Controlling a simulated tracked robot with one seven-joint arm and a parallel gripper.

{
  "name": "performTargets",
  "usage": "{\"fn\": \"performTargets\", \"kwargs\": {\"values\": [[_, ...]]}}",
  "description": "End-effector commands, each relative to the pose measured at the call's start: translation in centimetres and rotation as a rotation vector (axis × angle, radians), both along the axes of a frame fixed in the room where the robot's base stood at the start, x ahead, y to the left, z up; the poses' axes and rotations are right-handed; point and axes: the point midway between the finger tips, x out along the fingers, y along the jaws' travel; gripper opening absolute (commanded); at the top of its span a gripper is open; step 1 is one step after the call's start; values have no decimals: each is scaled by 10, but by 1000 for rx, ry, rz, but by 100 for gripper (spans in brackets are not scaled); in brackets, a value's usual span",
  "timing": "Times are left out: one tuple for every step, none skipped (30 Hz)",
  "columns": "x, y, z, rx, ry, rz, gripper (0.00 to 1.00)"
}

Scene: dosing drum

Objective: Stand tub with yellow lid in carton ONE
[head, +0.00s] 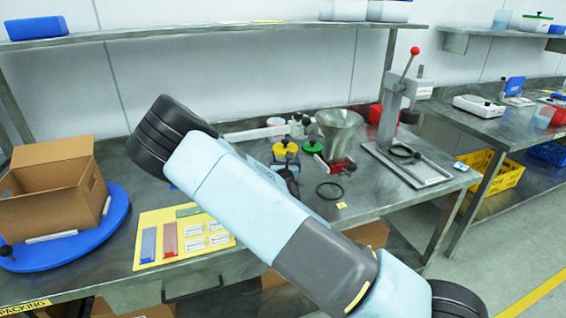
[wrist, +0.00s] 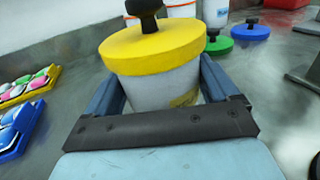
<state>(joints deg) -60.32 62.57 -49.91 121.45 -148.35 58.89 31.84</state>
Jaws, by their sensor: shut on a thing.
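The tub with the yellow lid (head: 285,147) stands upright on or just above the metal bench, behind my arm in the head view. In the wrist view the tub (wrist: 160,90) has a white body, a flat yellow lid and a black knob. My gripper (wrist: 162,75) is shut on its body, one finger on each side below the lid. In the head view my gripper (head: 288,178) is mostly hidden by my arm. I cannot tell whether the tub touches the bench. An open cardboard carton (head: 48,200) sits on a blue round turntable at the left; I see no number on it.
A yellow board (head: 150,220) with coloured strips and white cards lies between carton and arm. A metal funnel (head: 338,130), a black ring (head: 329,190) and a lever press (head: 400,120) stand to the right. Green and blue lids (wrist: 250,30) are behind the tub. A shelf (head: 200,35) runs above.

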Motion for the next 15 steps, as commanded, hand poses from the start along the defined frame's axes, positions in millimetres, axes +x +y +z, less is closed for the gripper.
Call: {"fn": "performTargets", "kwargs": {"values": [[0,0,-3,-2,0,1,58],[0,0,-4,-1,0,1,58],[0,0,-5,0,0,1,58],[0,0,-5,1,0,1,58],[0,0,-5,1,-1,1,58],[0,0,-5,1,-1,1,58],[0,0,-5,1,-1,1,58],[0,0,-5,1,-1,1,58],[0,0,-5,1,0,1,58],[0,0,-5,1,0,1,58],[0,0,-5,1,0,1,58],[0,0,-5,1,0,1,58],[0,0,-6,1,0,1,58],[0,0,-7,1,0,1,58],[0,1,-7,1,0,1,90]]}}
